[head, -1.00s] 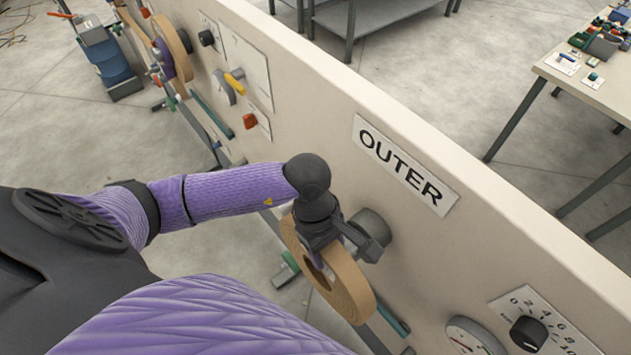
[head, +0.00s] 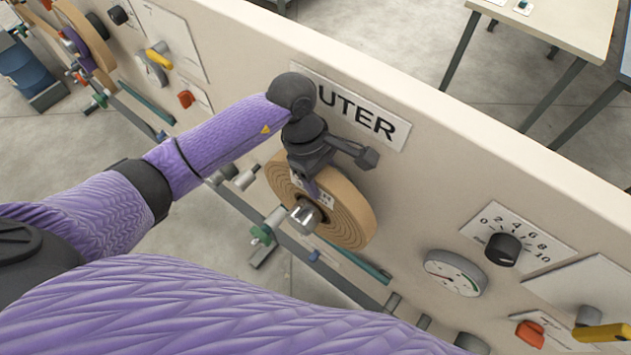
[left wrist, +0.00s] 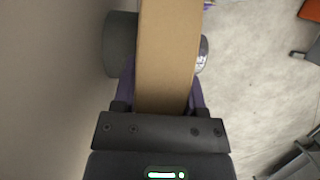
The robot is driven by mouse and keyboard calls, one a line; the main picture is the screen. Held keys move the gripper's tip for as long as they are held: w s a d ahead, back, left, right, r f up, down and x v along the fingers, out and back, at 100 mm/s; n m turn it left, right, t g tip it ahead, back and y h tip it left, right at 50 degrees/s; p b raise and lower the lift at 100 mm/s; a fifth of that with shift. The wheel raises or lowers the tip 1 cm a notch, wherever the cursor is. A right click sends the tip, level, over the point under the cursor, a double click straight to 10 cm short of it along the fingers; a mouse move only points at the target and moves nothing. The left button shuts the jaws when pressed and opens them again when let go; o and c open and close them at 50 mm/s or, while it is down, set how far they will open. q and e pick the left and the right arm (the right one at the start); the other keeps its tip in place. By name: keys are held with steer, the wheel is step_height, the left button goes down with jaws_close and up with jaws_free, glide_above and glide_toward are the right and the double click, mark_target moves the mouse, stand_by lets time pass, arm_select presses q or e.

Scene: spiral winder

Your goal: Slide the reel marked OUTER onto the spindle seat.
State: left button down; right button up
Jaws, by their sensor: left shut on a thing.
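The tan wound reel (head: 345,215) is upright in front of the wall panel, below the OUTER sign (head: 375,122), whose first letter my arm hides. My left gripper (head: 308,186) is shut on the reel's upper rim, and the left wrist view shows its fingers (left wrist: 163,95) on both sides of the tan band (left wrist: 167,50). A silver spindle end (head: 303,214) shows at the reel's centre on the near side. The dark grey seat (left wrist: 119,45) lies between reel and wall; whether they touch is unclear. My right gripper is out of view.
The wall panel (head: 430,170) carries a dial knob (head: 503,249), a gauge (head: 455,272) and an orange switch (head: 530,333) to the right. A second reel (head: 88,35) hangs at the upper left. A rail with clamps (head: 262,235) runs below.

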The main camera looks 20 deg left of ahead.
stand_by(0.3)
arm_select(q)
steer(key=shift+c, duration=0.3)
jaws_free()
